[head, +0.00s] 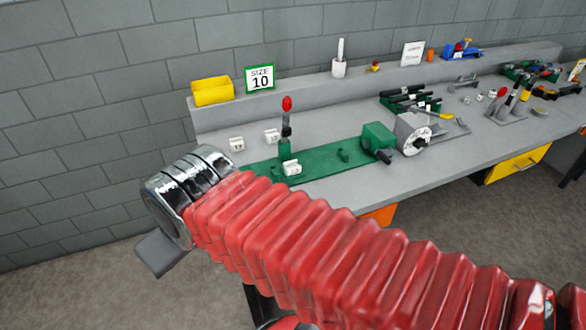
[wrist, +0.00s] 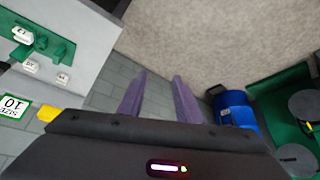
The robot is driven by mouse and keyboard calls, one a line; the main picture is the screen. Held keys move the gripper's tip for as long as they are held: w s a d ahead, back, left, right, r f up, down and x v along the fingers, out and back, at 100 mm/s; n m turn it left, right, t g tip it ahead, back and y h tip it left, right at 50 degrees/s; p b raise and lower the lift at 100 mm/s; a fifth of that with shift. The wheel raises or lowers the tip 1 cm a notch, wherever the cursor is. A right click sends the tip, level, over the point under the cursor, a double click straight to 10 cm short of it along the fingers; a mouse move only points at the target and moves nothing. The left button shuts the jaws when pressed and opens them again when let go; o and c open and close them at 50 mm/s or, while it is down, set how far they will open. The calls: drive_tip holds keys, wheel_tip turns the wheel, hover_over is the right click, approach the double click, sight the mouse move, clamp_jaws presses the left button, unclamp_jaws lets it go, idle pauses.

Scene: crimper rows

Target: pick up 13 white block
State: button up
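Three small white blocks show in both views. One block (head: 291,167) sits on the green plate of the bench tool; it is also at the upper left of the wrist view (wrist: 22,35). The other two, a left one (head: 236,144) and a right one (head: 272,135), stand on the grey bench behind the plate; the wrist view shows them too (wrist: 63,77) (wrist: 30,66). Their markings are too small to read surely, so I cannot tell which is 13. My gripper (wrist: 160,74) is open and empty, fingers apart, over the floor beside the bench. Its fingers are hidden in the head view.
A green tool with a red-knobbed lever (head: 286,104) stands by the blocks. A yellow bin (head: 212,91) and a SIZE 10 sign (head: 260,79) are on the back ledge. A blue barrel (wrist: 235,112) stands on the floor. A grey block wall (head: 100,130) runs behind the bench.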

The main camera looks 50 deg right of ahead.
drive_tip(key=shift+o, duration=0.4)
